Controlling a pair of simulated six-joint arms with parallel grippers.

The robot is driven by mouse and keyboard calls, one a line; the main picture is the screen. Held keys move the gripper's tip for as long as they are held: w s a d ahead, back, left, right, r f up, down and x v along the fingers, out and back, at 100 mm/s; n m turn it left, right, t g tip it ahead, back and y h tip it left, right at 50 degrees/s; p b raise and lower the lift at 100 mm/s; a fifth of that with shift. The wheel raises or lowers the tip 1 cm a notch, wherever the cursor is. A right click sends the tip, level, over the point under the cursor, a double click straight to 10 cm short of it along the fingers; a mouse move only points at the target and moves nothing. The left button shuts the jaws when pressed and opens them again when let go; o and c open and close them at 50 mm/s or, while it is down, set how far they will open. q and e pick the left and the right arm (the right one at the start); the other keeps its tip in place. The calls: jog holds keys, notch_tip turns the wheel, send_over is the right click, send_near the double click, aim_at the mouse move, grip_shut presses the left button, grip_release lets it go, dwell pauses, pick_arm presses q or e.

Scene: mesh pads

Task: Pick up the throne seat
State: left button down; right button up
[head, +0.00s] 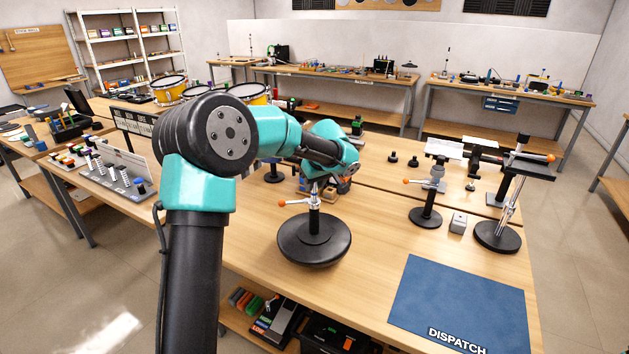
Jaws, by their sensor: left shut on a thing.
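The throne seat looks like a thick black round disc (315,250) with a rounded rim. A short metal post with an orange-tipped clamp lever stands up from its middle. My left gripper (316,184) is above the disc at the top of this post and is shut on it. The fingers are small and partly hidden by my own wrist. I cannot tell whether the disc touches the table or hangs just above it. My right gripper is not in view.
A blue mat marked DISPATCH (458,305) lies at the front right of the wooden table. A small clamp stand (427,216), a grey block (458,223) and a taller stand (499,236) are behind it. The table between disc and mat is clear.

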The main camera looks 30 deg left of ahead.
pick_arm(q)
jog(key=s+d+r, duration=0.1)
jog(key=s+d, duration=0.5)
jog(key=s, duration=0.5)
jog(key=shift+d+r, duration=0.15)
jog(key=shift+d, duration=0.3)
